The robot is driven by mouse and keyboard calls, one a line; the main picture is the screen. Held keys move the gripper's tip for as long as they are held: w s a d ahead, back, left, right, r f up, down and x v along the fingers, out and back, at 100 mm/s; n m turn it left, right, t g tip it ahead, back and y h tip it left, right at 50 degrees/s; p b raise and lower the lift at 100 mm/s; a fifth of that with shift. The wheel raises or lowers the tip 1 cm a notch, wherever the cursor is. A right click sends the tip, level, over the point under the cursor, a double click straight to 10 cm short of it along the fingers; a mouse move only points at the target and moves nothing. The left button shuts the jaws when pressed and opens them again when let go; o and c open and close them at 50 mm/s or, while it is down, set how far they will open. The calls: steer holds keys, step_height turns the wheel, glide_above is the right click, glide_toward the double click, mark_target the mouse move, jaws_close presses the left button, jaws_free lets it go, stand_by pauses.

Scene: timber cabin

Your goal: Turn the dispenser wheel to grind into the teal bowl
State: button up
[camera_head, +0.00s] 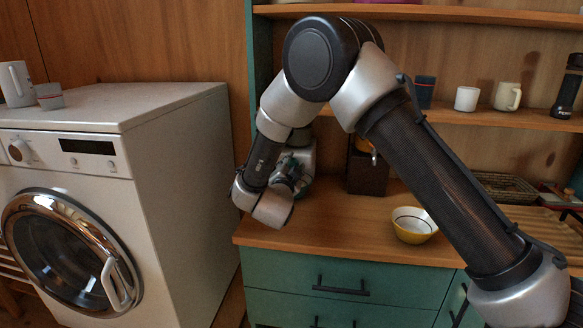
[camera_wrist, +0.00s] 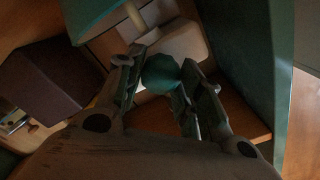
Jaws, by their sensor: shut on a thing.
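The dispenser (camera_head: 304,158) is a pale body at the back left of the counter, mostly hidden behind my arm. In the wrist view its pale body (camera_wrist: 184,42) lies beyond my fingertips. A rounded teal piece, which looks like the dispenser wheel (camera_wrist: 162,73), sits between my fingers. My gripper (camera_wrist: 158,80) is shut on it; in the head view my gripper (camera_head: 290,182) is small and partly hidden at the dispenser. A teal surface (camera_wrist: 98,18) shows at the top left of the wrist view; I cannot tell whether it is the teal bowl.
A yellow bowl with a white inside (camera_head: 413,226) stands on the wooden counter (camera_head: 335,228). A dark brown box (camera_head: 367,173) stands right of the dispenser. A white washing machine (camera_head: 170,190) is at left. Cups (camera_head: 467,99) stand on the shelf.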

stand_by(0.3)
steer(key=o, duration=1)
steer(key=shift+s, duration=0.1)
steer(key=s+a, duration=0.2)
steer(key=s, duration=0.9)
steer(key=shift+s+a, duration=0.15)
steer(key=shift+s, duration=0.15)
